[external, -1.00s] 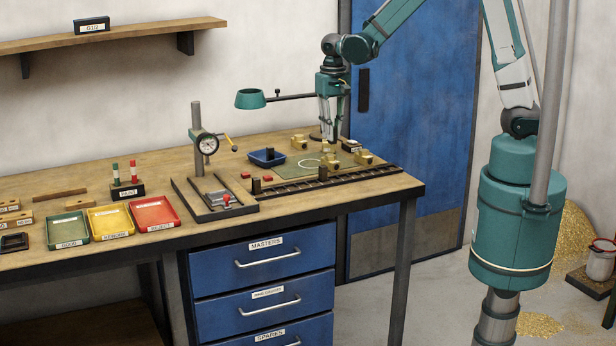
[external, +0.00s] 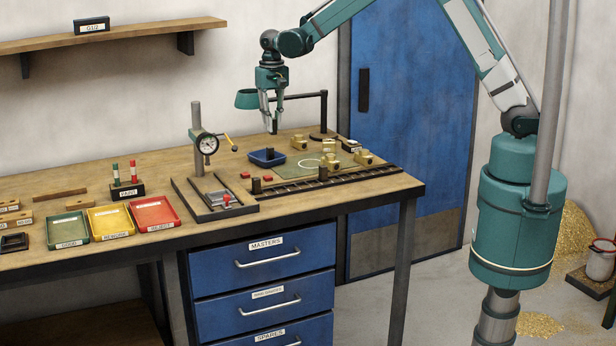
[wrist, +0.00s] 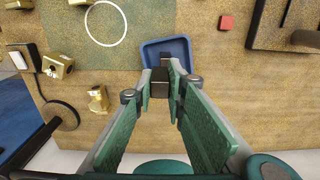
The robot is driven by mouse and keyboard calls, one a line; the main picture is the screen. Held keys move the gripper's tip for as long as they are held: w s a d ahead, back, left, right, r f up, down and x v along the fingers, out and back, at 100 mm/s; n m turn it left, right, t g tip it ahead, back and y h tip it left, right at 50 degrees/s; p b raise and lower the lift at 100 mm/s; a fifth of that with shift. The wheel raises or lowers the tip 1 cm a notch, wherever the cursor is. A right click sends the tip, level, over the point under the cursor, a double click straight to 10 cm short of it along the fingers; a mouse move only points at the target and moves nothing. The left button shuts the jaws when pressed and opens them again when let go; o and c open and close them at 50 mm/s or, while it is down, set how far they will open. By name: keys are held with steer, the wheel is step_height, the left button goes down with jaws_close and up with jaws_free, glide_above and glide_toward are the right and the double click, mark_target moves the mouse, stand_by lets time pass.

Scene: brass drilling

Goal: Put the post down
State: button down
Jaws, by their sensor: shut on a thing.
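My gripper (external: 270,124) is shut on a small dark post (external: 274,126), held above the bench at its far side. In the wrist view, the post (wrist: 160,84) is between the fingertips, its dark end facing the camera. The blue tray (external: 267,163) lies on the bench below the gripper. In the wrist view, the tray (wrist: 182,47) shows just beyond the fingertips, and the post overlaps its near edge. The post appears raised clear of the tray in the external view.
A green mat (external: 312,166) with a white ring and several brass parts (external: 363,157) lie right of the tray. A black rail (external: 335,178) runs in front. A dial gauge stand (external: 196,125) rises to the left. A lamp (external: 247,98) and its arm are close behind the gripper.

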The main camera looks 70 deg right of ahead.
glide_above(263, 160)
steer(key=shift+a+f, duration=0.2)
stand_by(0.4)
steer(key=shift+f, duration=3.15)
steer(key=shift+f, duration=0.1)
steer(key=shift+f, duration=1.75)
steer(key=shift+f, duration=0.15)
steer(key=c, duration=2.6)
jaws_free()
steer(key=shift+s, duration=0.1)
